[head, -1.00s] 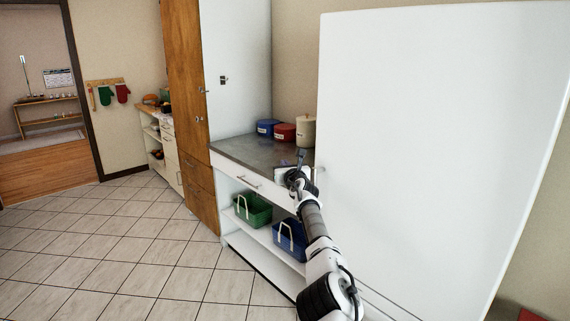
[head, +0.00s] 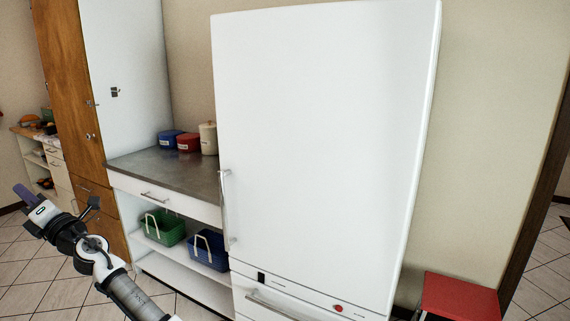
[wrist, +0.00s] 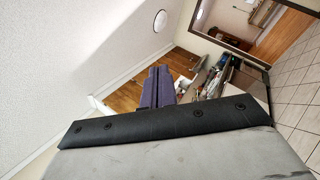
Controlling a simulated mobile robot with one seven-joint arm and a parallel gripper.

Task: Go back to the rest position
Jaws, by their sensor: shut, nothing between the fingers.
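My gripper (head: 27,195) is at the far left of the head view, held up in front of the wooden cabinet and clear of all furniture. Its purple fingers show in the wrist view (wrist: 157,88), pressed together with nothing between them. My arm reaches in from the bottom left of the head view.
A tall white fridge (head: 320,140) stands in the middle. Left of it is a counter (head: 165,172) with canisters, and green (head: 164,228) and blue (head: 208,250) baskets below. A red-topped stool (head: 458,297) is at the lower right. Tiled floor at lower left is open.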

